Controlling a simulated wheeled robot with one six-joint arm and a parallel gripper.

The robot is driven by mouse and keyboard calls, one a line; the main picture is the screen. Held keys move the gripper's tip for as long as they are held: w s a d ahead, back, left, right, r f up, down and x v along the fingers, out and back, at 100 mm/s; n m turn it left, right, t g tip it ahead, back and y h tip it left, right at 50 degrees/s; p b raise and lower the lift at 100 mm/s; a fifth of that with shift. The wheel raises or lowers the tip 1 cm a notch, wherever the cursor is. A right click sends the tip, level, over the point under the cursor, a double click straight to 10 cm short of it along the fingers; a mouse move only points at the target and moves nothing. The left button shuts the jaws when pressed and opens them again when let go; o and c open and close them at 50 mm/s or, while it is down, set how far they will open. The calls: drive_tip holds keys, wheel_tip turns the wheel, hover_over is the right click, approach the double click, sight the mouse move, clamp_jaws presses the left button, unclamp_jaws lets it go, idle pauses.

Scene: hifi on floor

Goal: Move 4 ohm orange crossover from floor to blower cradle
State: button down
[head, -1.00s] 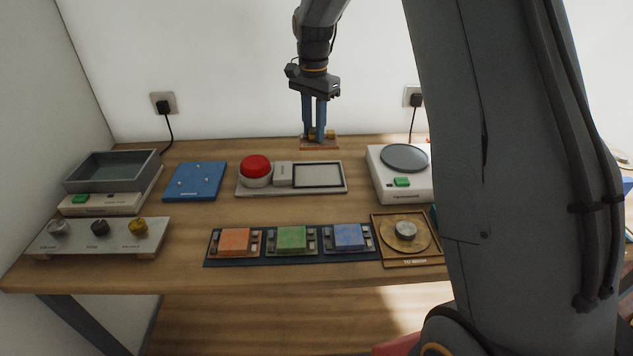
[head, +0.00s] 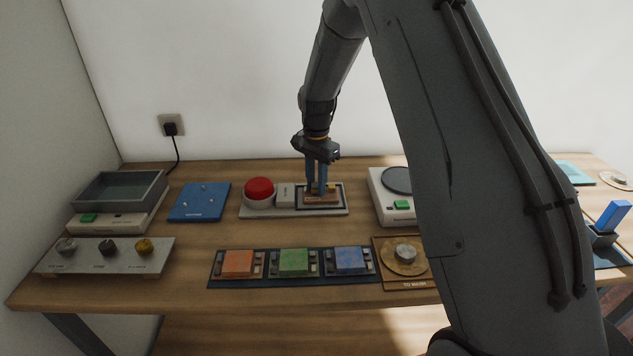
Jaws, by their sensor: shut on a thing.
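My gripper (head: 316,190) points straight down, shut on a small reddish-brown board (head: 322,200), the crossover by its look. Its parts are too small to read, and the fingers hide some of it. The board is over the dark-outlined rectangular panel at the right end of a grey plate (head: 272,213); whether it touches the panel I cannot tell. A red dome button (head: 259,190) and a small light block (head: 286,195) sit on the same plate. No label marks a blower cradle that I can read.
A blue pegged board (head: 200,201) and a grey tray on a white base (head: 121,187) stand left. A white scale-like device (head: 391,202) is close right. My arm hides the right middle.

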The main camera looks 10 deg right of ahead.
sight(316, 184)
drive_tip(key=shift+f, duration=0.15)
drive_tip(key=c, duration=1.5)
unclamp_jaws()
drive_tip(key=shift+o, duration=0.2)
wheel_tip(316, 184, up, 12)
drive_tip(key=b, duration=0.4)
drive_tip(key=s+f+n, duration=0.2)
drive_tip(key=s+n, duration=0.1)
drive_tip(key=s, duration=0.7)
drive_tip(key=s+f+n, duration=0.3)
drive_tip(key=s+n, duration=0.1)
drive_tip(key=s, duration=0.6)
drive_tip(key=s+f+n+t, duration=0.1)
drive_tip(key=s+n, duration=0.3)
drive_tip(key=s, duration=0.6)
drive_tip(key=shift+d+f, duration=0.35)
drive_tip(key=shift+f, duration=0.3)
